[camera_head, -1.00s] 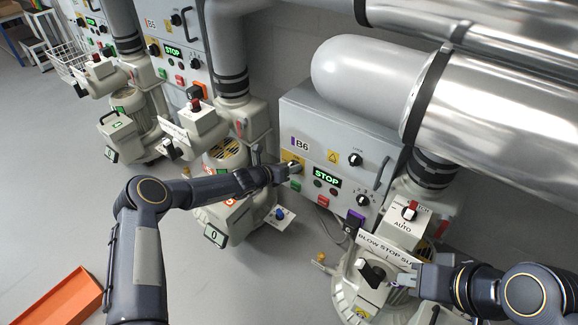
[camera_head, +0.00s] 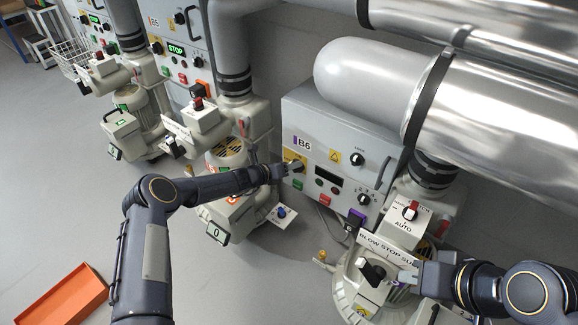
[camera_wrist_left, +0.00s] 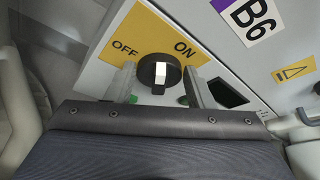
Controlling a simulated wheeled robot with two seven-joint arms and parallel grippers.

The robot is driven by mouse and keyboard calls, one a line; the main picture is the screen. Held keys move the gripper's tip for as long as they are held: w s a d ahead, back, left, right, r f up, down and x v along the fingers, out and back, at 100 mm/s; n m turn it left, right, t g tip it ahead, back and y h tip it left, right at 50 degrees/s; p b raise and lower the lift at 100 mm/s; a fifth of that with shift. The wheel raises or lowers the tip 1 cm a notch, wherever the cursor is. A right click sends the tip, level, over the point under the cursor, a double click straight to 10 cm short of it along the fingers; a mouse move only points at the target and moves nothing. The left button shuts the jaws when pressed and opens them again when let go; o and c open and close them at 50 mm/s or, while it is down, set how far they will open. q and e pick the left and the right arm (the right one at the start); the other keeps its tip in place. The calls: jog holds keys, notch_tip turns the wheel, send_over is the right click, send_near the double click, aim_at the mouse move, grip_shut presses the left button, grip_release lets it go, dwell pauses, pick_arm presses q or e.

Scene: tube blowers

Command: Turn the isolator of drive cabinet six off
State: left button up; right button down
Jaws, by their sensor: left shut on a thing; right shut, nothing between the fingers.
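Drive cabinet B6 (camera_head: 315,120) is the grey box at the centre of the head view. Its isolator, a black round knob with a white pointer bar (camera_wrist_left: 159,74), sits on a yellow plate (camera_wrist_left: 150,30) marked OFF on the left and ON on the right in the left wrist view. My left gripper (camera_head: 284,171) is shut on the knob, one finger on each side. The cabinet's display (camera_head: 328,175) is dark. My right gripper (camera_head: 404,278) is shut and empty, near the black switch on the blower at the lower right.
Cabinet B5 (camera_head: 165,22) stands to the upper left. Big metal pipes (camera_head: 490,110) hang above B6 at the right. A blower (camera_head: 240,205) stands left of B6. An orange tray (camera_head: 65,305) lies on the open grey floor at lower left.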

pick_arm(q)
jog(key=o, duration=1)
jog(key=shift+c, duration=0.2)
jog(key=p+v, duration=0.3)
jog(key=v, duration=0.5)
